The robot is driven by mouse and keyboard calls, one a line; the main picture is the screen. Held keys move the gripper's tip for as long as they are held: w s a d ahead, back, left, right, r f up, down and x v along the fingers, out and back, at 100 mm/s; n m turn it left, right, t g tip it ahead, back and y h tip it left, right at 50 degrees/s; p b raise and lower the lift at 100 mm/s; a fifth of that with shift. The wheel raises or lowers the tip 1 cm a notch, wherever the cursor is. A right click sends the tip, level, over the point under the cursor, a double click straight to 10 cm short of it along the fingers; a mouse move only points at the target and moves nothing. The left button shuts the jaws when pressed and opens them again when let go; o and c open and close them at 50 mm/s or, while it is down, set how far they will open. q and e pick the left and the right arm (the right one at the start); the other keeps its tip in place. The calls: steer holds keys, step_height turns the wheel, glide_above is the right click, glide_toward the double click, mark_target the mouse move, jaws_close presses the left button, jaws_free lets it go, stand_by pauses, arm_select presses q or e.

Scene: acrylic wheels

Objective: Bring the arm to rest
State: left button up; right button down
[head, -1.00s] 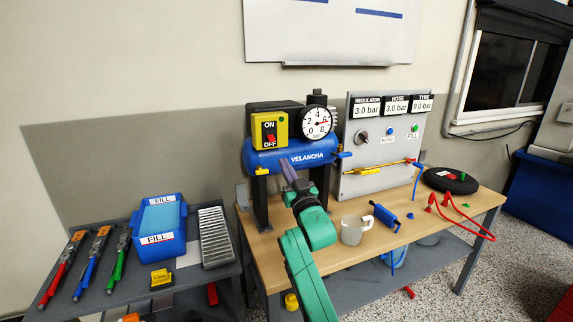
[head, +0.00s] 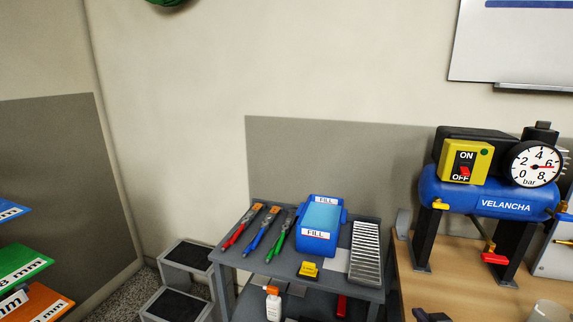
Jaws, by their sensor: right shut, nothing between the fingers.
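My right gripper (head: 428,314) shows only as dark fingertips at the bottom edge of the head view, over the front part of the wooden bench (head: 408,284). It is shut and empty. The rest of my right arm is below the picture. It is in front of and below the blue VELANCHA compressor (head: 475,198), apart from it. My left gripper is out of view.
A grey side table (head: 340,277) holds a blue FILL bin (head: 320,222), several coloured-handled tools (head: 262,232), a ribbed metal tray (head: 365,250) and a yellow block (head: 308,270). Grey steps (head: 187,256) stand left of it. A cup (head: 549,312) is at lower right.

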steer(key=s+a+f+n+g+y, duration=0.1)
steer(key=s+a+f+g, duration=0.35)
steer(key=s, duration=0.45)
steer(key=s+a+f+n+g+y, duration=0.1)
steer(key=s+a+f+g, duration=0.4)
steer(key=s, duration=0.5)
step_height(320, 180, down, 24)
steer(key=s+p, duration=0.1)
steer(key=s, duration=0.2)
steer(key=s+d+f, duration=0.1)
steer(key=s+f, duration=0.5)
steer(key=s, duration=0.2)
steer(key=s+d+f+g, duration=0.1)
steer(key=s+d+f, duration=0.1)
steer(key=s+f, duration=0.4)
steer(key=shift+s+d+f+n+p, duration=0.15)
steer(key=shift+s+d+n+p, duration=0.2)
steer(key=shift+s, duration=0.5)
